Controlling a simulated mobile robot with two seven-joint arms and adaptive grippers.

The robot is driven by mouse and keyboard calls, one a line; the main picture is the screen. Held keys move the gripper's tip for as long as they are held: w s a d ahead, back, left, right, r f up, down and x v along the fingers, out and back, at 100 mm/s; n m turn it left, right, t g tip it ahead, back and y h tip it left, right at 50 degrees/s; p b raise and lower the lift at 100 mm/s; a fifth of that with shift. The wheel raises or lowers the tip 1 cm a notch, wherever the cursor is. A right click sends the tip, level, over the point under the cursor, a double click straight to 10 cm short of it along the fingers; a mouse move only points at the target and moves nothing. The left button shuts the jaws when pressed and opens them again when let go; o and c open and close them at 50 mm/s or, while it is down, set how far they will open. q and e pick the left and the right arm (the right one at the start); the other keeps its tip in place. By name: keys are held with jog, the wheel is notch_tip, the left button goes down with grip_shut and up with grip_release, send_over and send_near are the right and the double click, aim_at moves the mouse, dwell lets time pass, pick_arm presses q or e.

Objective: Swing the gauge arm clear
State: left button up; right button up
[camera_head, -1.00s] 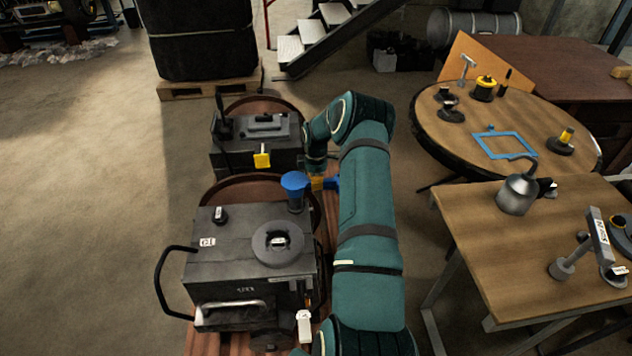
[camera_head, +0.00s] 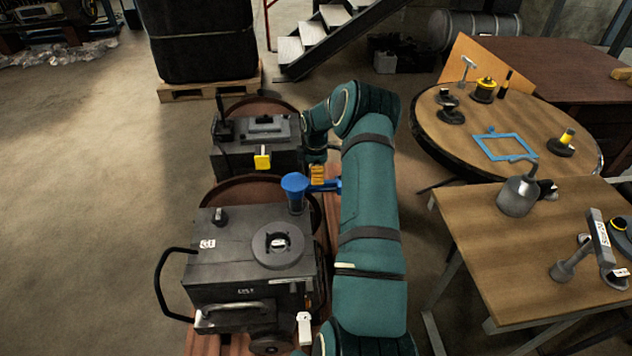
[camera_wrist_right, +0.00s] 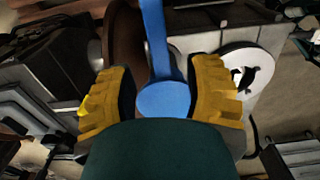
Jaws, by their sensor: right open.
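The blue gauge arm shows in the head view as a blue round-topped post (camera_head: 295,190) with a blue bar (camera_head: 326,187) reaching right, at the back right corner of the near dark engine block (camera_head: 230,262). My right gripper (camera_head: 317,175) is at the bar, just right of the post, its yellow pads partly hidden by my arm. In the right wrist view, the blue bar (camera_wrist_right: 158,40) and its round blue end (camera_wrist_right: 163,99) lie between the yellow pads of my right gripper (camera_wrist_right: 163,92). The pads are apart, with gaps beside the bar. My left gripper is not in view.
A second dark block (camera_head: 230,155) with a yellow tag stands behind the near one. A round wooden table (camera_head: 450,145) and a square wooden table (camera_head: 470,235), holding an oil can (camera_head: 517,195), stand at the right. The floor at left is clear.

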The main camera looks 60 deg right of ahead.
notch_tip(320, 180, up, 8)
jog(key=shift+f, duration=0.15)
jog(key=shift+s, duration=0.1)
dwell(0.6)
